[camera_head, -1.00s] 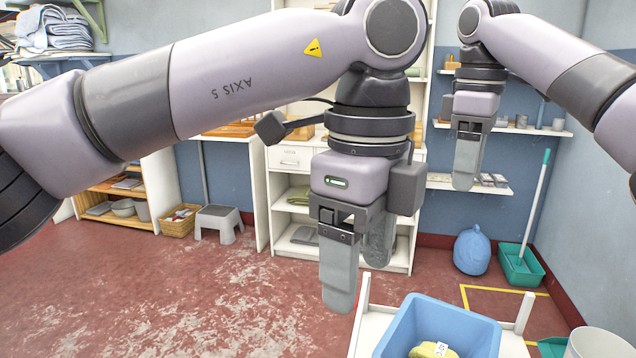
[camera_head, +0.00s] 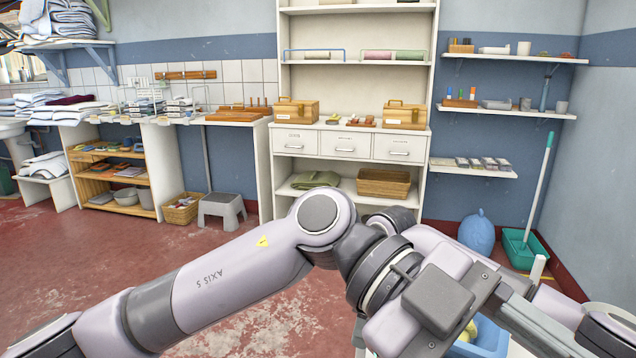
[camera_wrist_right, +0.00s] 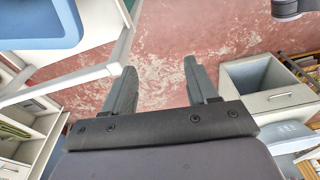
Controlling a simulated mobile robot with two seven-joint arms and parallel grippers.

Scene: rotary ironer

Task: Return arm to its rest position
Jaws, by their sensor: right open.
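My left arm comes in low from the left in the head view, bent at a wrist joint near the lower middle. Its left gripper (camera_head: 560,335) points to the lower right, close to the camera, and I cannot tell how far its fingers are apart. My right gripper (camera_wrist_right: 163,82) is open and empty in the right wrist view, its two grey fingers apart above the red floor. In the head view the right arm shows only in part behind the left, and its gripper is hidden there.
A blue tub (camera_head: 487,338) is partly hidden behind my left gripper; a yellow item shows at it. A white shelf unit (camera_head: 350,100) with drawers stands behind. The red floor (camera_head: 90,260) at left is clear.

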